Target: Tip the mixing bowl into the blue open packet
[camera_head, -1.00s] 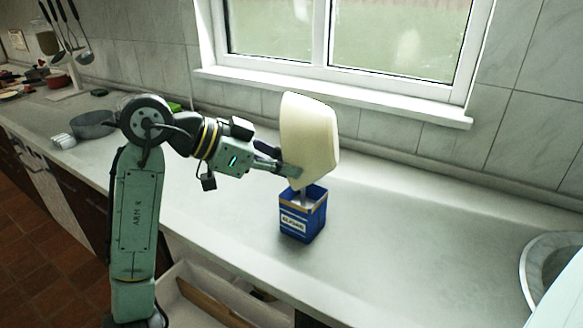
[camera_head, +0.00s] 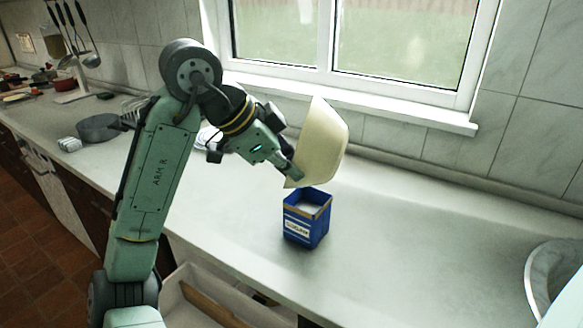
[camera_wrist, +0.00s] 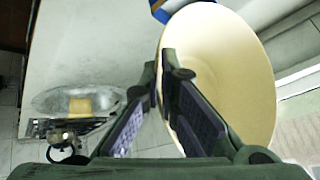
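The cream mixing bowl (camera_head: 325,143) is tipped steeply on its side in the air, its lower rim just above the blue open packet (camera_head: 304,228). My gripper (camera_head: 296,174) is shut on the bowl's rim. In the wrist view my gripper (camera_wrist: 160,78) has the rim between its fingertips, and the bowl's inside (camera_wrist: 222,70) looks bare where it shows. The packet stands upright on the counter with pale contents visible inside its open top. A blue corner of the packet (camera_wrist: 158,10) shows past the bowl in the wrist view.
The counter (camera_head: 420,240) is clear around the packet. A metal basin (camera_head: 555,275) is at the right edge. A grey pan (camera_head: 98,127) stands at the left. The window sill (camera_head: 400,112) runs behind, and an open drawer (camera_head: 215,300) is below the front edge.

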